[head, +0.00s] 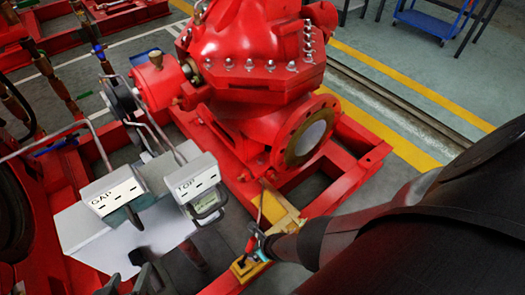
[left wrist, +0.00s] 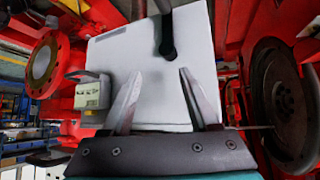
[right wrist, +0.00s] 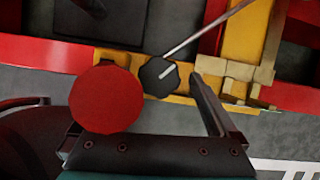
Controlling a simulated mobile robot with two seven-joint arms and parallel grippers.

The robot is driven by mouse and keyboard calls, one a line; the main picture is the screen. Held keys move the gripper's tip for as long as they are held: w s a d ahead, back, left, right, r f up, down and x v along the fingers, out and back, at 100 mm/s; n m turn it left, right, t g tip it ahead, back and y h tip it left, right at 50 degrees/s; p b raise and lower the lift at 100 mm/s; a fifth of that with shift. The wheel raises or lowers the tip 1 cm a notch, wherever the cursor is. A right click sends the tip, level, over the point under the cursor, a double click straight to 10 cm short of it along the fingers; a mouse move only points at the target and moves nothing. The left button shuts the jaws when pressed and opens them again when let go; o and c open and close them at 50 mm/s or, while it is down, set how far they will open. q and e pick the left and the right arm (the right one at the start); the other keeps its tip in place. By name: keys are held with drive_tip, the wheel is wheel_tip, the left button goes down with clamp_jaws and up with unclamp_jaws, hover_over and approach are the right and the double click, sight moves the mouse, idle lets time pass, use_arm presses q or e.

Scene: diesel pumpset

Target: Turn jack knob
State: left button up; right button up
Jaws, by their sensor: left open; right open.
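In the right wrist view a round red knob (right wrist: 105,98) stands close to the camera and covers most of one finger of my right gripper (right wrist: 150,100). Behind it a black knob (right wrist: 159,75) with a white mark sits on a yellow bar (right wrist: 120,62). I cannot tell which is the jack knob, nor whether a finger touches the red one. The right gripper is open. In the head view the red knob (head: 252,243) shows small beside the yellow bar (head: 284,213). My left gripper (left wrist: 160,78) is open and empty before a pale panel (left wrist: 125,65).
A red pump (head: 255,45) with a flange (head: 305,130) stands on a red frame (head: 362,158). Two boxes marked GAP (head: 113,195) and TOP (head: 190,180) stand by the pale panel. A thin rod (right wrist: 210,28) crosses above the black knob.

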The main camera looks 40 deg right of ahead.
drive_tip(key=shift+a, duration=0.1)
idle(0.4)
drive_tip(key=shift+n, duration=0.4)
